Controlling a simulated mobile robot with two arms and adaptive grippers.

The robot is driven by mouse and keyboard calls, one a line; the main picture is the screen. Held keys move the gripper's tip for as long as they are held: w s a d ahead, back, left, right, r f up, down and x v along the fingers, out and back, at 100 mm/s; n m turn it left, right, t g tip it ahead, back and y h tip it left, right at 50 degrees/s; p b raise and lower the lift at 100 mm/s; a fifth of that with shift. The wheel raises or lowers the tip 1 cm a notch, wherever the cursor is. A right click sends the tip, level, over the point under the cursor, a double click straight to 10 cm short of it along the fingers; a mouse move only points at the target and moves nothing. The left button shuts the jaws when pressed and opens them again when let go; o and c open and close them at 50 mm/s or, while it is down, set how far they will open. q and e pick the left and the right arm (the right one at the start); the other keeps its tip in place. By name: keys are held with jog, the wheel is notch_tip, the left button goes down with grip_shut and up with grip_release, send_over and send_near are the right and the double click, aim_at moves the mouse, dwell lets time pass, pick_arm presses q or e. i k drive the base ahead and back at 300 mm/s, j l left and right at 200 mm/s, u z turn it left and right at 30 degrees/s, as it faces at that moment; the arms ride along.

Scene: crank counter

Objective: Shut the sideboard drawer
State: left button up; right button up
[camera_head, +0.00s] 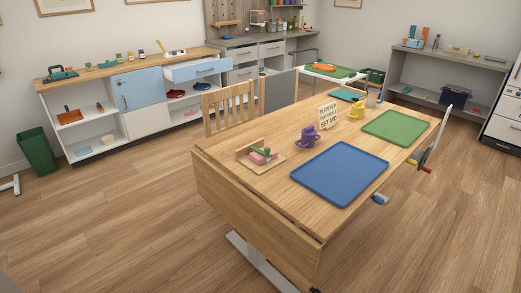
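The sideboard (75,89) stands along the back wall at the left, far from me beyond the table. Its drawer (203,70) has a light blue front and is at the upper right of the sideboard. The drawer is pulled out, and its pale inside shows behind the front. A blue door (137,89) beside the drawer looks shut. Neither of my grippers is in view.
A wooden table (225,175) with a blue tray (341,173), green tray (396,127) and purple mug (307,136) fills the middle and right. A wooden chair (230,108) stands behind it. A green bin (38,151) is left of the sideboard. Floor before the sideboard is clear.

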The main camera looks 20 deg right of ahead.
aim_at(190, 71)
jog(key=i+u, duration=0.15)
jog(key=i, duration=0.35)
jog(key=i+l+u, duration=0.15)
jog(key=i, duration=0.35)
jog(key=i+u, duration=0.35)
jog(key=i, duration=0.65)
jog(key=i+z, duration=0.1)
jog(key=i, duration=0.9)
jog(key=i+j, duration=0.1)
jog(key=i, duration=0.9)
jog(key=i+z, duration=0.3)
jog(key=i, duration=0.25)
jog(key=i+z, duration=0.3)
jog(key=i, duration=0.2)
jog(key=i+l+z, duration=0.15)
jog(key=i+z, duration=0.15)
jog(key=i, duration=0.3)
jog(key=i+z, duration=0.3)
jog(key=i, duration=0.3)
